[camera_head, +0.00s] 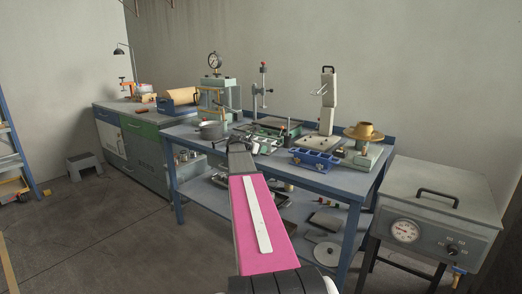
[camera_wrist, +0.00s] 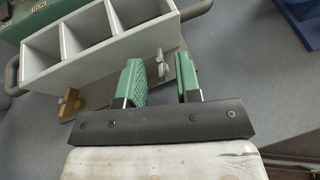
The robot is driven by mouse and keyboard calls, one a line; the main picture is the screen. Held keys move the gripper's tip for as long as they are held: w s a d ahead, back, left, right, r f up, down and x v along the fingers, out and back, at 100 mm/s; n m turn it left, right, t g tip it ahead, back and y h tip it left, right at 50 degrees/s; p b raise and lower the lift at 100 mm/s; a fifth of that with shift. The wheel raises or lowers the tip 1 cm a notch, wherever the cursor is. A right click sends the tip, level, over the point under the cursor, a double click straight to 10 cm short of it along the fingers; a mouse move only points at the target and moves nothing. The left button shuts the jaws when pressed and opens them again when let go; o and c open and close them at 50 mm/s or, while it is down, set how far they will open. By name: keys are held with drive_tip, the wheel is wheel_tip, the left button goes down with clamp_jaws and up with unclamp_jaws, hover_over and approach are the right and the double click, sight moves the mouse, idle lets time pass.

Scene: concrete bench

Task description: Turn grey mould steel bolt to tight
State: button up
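The grey mould (camera_wrist: 104,54) is a box with open compartments and a dark handle at each end, at the upper left of the wrist view. A small steel wing-headed bolt (camera_wrist: 161,62) stands by its near right side. A brass-coloured bolt (camera_wrist: 70,104) is on the near side further left. My gripper (camera_wrist: 158,78) has two green-padded fingers standing apart, with the steel bolt showing in the gap between them. I cannot tell whether either pad touches it. In the head view my arm reaches over the bench and hides much of the area around the gripper.
A grey oven-like box (camera_head: 440,205) stands at the right. Open floor lies at the left.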

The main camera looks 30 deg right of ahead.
drive_tip(key=shift+d, duration=0.1)
clamp_jaws()
drive_tip(key=shift+w+g, duration=0.1)
drive_tip(key=shift+g, duration=0.2)
drive_tip(key=shift+w+m+g, duration=0.25)
drive_tip(key=shift+m+g, duration=0.35)
drive_tip(key=shift+m, duration=0.2)
drive_tip(key=shift+f+m+g, duration=0.1)
drive_tip(key=shift+m+g, duration=0.7)
drive_tip(key=shift+g, duration=0.2)
drive_tip(key=shift+s, duration=0.1)
unclamp_jaws()
